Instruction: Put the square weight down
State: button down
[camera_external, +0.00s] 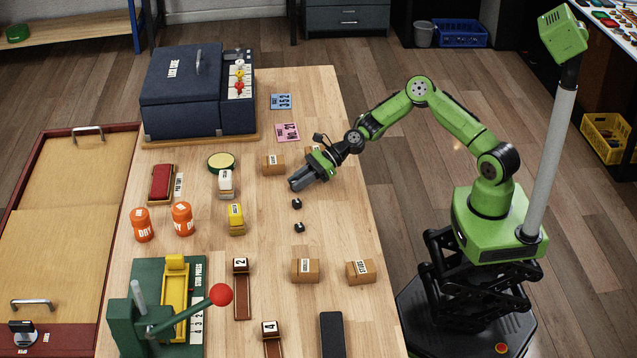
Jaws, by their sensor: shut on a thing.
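My gripper (300,182) hangs over the right half of the wooden table, its dark fingers pointing left and down. It is shut on the square weight, which is too small and too covered by the fingers to make out. Two small black pieces, one nearer the gripper (297,203) and one farther down the picture (299,227), lie on the table just below the gripper in the picture, apart from each other. I cannot tell their exact shapes.
Small cardboard boxes stand behind the gripper (273,163) and in front (305,270). A white-topped block (226,183), a yellow block (236,219) and orange jars (182,218) stand left. A green press (140,318) with a red knob is front left. Bare table (340,215) lies right of the black pieces.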

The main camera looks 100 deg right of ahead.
jog(key=c, duration=1)
grip_release()
jog(key=shift+f, duration=0.1)
